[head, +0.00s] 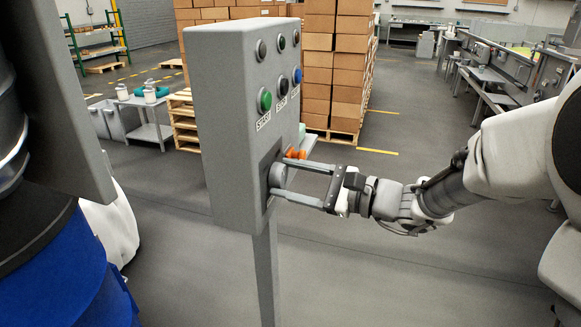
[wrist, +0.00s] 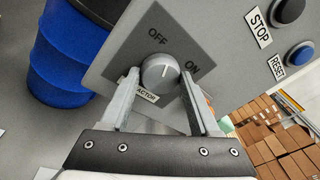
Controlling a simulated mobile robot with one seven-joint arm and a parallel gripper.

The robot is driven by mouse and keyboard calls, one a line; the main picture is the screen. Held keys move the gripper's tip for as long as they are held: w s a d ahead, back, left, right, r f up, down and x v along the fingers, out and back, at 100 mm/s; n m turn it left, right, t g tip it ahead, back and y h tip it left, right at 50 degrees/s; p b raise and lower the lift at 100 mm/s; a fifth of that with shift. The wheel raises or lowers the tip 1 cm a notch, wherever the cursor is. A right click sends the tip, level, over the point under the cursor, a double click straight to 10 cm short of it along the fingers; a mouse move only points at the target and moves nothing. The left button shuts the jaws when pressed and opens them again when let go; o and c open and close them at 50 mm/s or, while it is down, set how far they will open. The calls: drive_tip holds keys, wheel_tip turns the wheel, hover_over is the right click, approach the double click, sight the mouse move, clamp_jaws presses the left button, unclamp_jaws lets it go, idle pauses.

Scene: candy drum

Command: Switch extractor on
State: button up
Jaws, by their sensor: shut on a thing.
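The extractor switch is a round grey knob (wrist: 160,72) on a dark square plate (wrist: 128,42) marked OFF and ON. In the wrist view OFF is above the knob and ON is to its right. A small pale mark shows on the knob's face, but I cannot tell exactly which label it points to. The knob also shows in the head view (head: 277,176), low on the grey control box (head: 225,115). My gripper (head: 284,183) reaches in from the right. Its two fingers are shut on the knob, one on each side. The label below the knob is partly hidden.
Above the knob are a green START button (head: 264,99), a STOP button (head: 283,84) and others. An orange knob (head: 295,153) sticks out on the box's far side. A blue drum (head: 75,285) stands left. Stacked cartons (head: 335,60) are behind; floor is open around the post.

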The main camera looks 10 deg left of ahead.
drive_tip(key=m+p, duration=0.2)
drive_tip(key=r+m+p, duration=0.1)
drive_tip(key=m+p, duration=0.1)
drive_tip(key=p, duration=0.1)
drive_tip(key=shift+w+g+h+p, duration=0.1)
drive_tip(key=shift+g+h+p, duration=0.2)
drive_tip(key=shift+p, duration=0.05)
drive_tip(key=m+p, duration=0.3)
drive_tip(key=p, duration=0.2)
drive_tip(key=shift+m+g, duration=0.3)
drive_tip(key=shift+g, duration=0.1)
drive_tip(key=m+g+p, duration=0.1)
drive_tip(key=m+p, duration=0.2)
drive_tip(key=p, duration=0.2)
drive_tip(key=shift+w, duration=0.15)
drive_tip(key=shift+f+m+p, duration=0.2)
drive_tip(key=shift+m+p, duration=0.6)
drive_tip(key=shift+p, duration=0.35)
drive_tip(key=shift+f, duration=0.1)
drive_tip(key=o, duration=1.4)
drive_tip(key=shift+c, duration=0.2)
